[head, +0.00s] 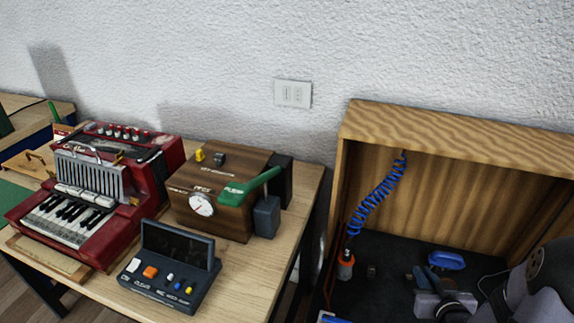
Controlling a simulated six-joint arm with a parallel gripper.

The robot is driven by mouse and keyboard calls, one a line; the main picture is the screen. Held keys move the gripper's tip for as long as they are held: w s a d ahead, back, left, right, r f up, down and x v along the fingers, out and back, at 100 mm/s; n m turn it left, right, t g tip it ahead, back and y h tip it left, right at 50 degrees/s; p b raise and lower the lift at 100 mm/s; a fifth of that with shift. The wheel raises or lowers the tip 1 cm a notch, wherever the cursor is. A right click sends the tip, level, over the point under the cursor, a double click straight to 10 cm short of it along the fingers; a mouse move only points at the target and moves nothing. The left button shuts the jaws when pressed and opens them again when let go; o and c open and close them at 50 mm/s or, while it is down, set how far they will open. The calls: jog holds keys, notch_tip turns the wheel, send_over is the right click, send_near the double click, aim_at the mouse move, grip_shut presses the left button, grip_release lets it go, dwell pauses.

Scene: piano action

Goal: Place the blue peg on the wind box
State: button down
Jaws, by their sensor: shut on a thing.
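The wind box appears to be the brown wooden box (240,205) on the table, with a white dial on its front and a green lever on its right side. A yellow peg (199,155) and a dark peg (219,159) stand on its top. My gripper (438,279) is at the lower right, in front of the open wooden cabinet and well right of the wind box. It is shut. A blue rounded piece (446,260), seemingly the blue peg, shows at its fingertips. The exact contact is too small to see clearly.
A red accordion (88,205) stands left of the wind box. A dark console with buttons (171,267) stands in front of it. The wooden cabinet (362,124) has a raised side wall between my gripper and the table. A blue coiled hose (377,195) hangs inside the cabinet.

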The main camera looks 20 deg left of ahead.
jog(key=w+a+r+m+h+p, duration=0.15)
jog(key=w+a+r, duration=0.3)
jog(key=r, duration=0.55)
jog(key=w+a+r+m+h+p, duration=0.1)
jog(key=w+a+r+m+h, duration=0.3)
jog(key=r, duration=0.6)
jog(key=s+a+r+m+h+p, duration=0.25)
jog(key=a+r+p, duration=0.65)
jog(key=a+r, duration=0.5)
jog(key=s+a+r+n+p, duration=0.1)
jog(key=s+a+r+p, duration=0.15)
jog(key=a, duration=0.45)
jog(key=s+a+r+n+p, duration=0.1)
jog(key=a+r+p, duration=0.2)
jog(key=a, duration=0.3)
jog(key=n+y+p, duration=0.3)
jog(key=y+p, duration=0.1)
jog(key=y, duration=0.1)
send_over(216, 185)
jog(key=shift+a+f, duration=0.1)
jog(key=shift+f, duration=5.95)
jog(key=shift+f, duration=0.1)
